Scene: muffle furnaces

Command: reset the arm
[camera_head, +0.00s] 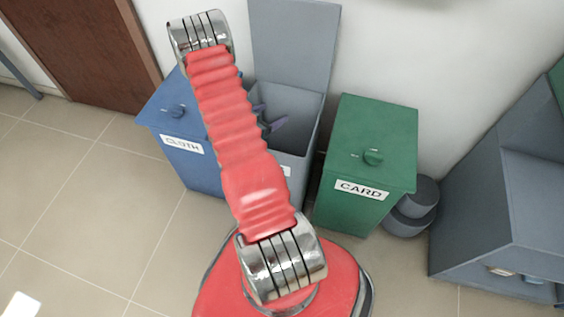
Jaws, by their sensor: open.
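My red ribbed arm rises from my red base at the bottom and crosses the middle of the view up to a metal joint at the top. My gripper (270,117) shows only in part, as two dark purplish fingertips past the right side of the arm. The tips stand apart, with nothing seen between them. They appear in front of or over the open grey bin (308,112); the height above it is unclear. The rest of the gripper and the wrist is hidden behind the arm.
The grey bin's lid (292,42) stands up against the wall. A blue CLOTH bin (190,165) is on the left and a green CARD bin (365,150) on the right, both lidded. A dark grey cabinet (475,215) stands at right. Tiled floor is clear at left.

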